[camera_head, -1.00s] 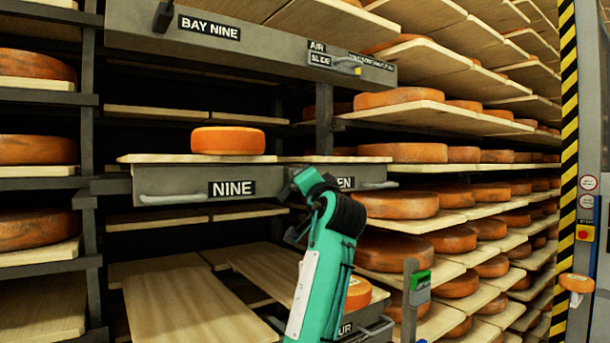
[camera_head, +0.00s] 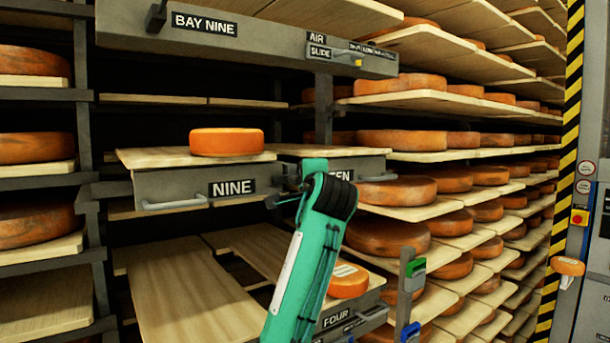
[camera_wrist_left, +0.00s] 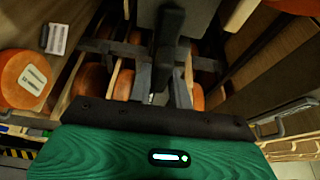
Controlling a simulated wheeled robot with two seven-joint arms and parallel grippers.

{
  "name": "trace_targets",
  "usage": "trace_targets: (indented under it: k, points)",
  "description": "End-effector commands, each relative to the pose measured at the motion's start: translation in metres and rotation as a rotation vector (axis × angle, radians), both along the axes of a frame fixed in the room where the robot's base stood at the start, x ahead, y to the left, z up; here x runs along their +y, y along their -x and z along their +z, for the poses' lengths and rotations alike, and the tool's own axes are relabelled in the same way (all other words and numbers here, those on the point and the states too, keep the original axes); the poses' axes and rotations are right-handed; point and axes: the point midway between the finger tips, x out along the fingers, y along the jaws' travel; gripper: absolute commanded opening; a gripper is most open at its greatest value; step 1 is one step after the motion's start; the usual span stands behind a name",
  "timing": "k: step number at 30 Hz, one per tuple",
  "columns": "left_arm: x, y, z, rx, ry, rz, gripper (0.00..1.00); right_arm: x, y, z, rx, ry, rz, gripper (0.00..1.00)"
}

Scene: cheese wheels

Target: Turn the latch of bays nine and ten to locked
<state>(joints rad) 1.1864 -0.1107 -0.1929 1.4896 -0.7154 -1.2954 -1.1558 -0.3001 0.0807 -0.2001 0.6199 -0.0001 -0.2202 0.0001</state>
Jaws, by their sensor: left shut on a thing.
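The drawer marked NINE (camera_head: 175,187) and the drawer marked TEN (camera_head: 372,166) sit side by side in the rack. My left gripper (camera_head: 283,196), on the green arm, is at the join between their fronts. In the left wrist view my left gripper (camera_wrist_left: 160,85) is shut on a dark bar, apparently the latch. The fingers and arm hide most of the latch, so I cannot tell its angle. My right gripper is not in view.
An orange cheese wheel (camera_head: 227,142) lies on the board of drawer nine. The BAY NINE beam (camera_head: 270,45) runs above with a small yellow-tipped lever. A drawer marked FOUR (camera_head: 345,318) lies below my arm. Shelves of cheese fill the right.

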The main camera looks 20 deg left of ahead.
Motion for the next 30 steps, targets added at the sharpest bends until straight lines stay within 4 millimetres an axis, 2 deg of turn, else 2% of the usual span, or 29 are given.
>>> trace_targets:
  k: [16,17,19,30]
  points:
    - [-0.0002,-0.0003,-0.0012,0.021,-0.016,0.000,0.00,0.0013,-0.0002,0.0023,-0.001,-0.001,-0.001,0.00]
    - [-0.0002,-0.0003,-0.0012,0.020,-0.015,0.000,0.24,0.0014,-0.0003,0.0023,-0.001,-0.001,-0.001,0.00]
    - [-0.0002,-0.0003,-0.0011,0.020,-0.015,0.000,0.37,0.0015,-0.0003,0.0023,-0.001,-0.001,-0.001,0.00]
    - [-0.0027,0.0041,-0.0015,0.017,-0.014,0.000,0.38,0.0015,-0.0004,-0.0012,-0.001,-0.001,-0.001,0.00]
